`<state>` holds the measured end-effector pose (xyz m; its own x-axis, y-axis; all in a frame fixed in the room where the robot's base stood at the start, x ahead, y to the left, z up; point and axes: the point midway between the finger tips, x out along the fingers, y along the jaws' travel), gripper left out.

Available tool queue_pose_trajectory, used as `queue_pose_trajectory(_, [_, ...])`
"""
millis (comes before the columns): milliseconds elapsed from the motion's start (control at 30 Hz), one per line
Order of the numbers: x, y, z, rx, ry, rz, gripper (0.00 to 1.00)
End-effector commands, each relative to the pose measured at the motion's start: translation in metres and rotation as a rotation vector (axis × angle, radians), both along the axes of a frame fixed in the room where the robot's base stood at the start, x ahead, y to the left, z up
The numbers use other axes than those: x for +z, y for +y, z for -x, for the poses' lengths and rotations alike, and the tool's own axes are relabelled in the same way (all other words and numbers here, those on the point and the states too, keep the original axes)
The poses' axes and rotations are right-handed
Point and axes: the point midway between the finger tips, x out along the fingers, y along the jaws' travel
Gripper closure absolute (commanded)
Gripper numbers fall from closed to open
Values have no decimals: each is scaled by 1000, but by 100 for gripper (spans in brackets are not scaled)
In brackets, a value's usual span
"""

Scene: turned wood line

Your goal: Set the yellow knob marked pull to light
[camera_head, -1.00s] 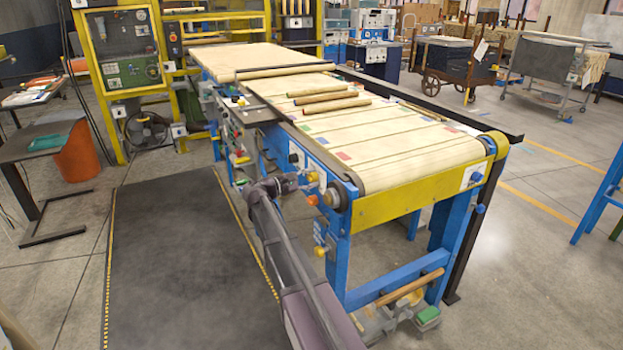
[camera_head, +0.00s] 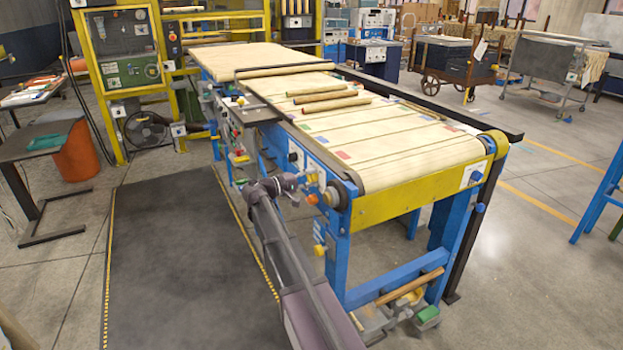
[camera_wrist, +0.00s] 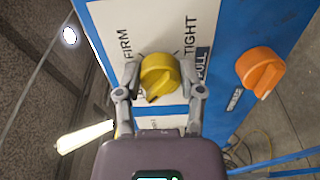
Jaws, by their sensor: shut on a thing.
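The yellow knob (camera_wrist: 161,73) is on a white label plate on a blue panel in the wrist view. My gripper (camera_wrist: 160,80) is shut on it, one finger on each side. The knob's narrow end points down and slightly left in that view. The word FIRM is at the upper left of the knob and TIGHT at the upper right. A dark label, partly behind the right finger, ends in "ULL". The lower part of the plate is partly hidden by my gripper. In the head view my gripper (camera_head: 305,182) is at the near corner of the conveyor's side panel.
An orange knob (camera_wrist: 260,70) is right of the yellow one on the same blue panel. The conveyor (camera_head: 400,150) carries several wooden rods. A dark floor mat (camera_head: 175,260) lies left of it, with clear floor. A yellow cable (camera_wrist: 255,140) lies below the panel.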

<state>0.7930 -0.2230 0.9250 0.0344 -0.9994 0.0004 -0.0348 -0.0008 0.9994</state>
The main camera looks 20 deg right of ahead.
Motion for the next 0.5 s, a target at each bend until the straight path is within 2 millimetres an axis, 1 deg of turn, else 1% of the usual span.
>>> queue_pose_trajectory(200, [-1,0,0,1,-65,-3,98])
queue_pose_trajectory(500, [-1,0,0,1,-78,-5,98])
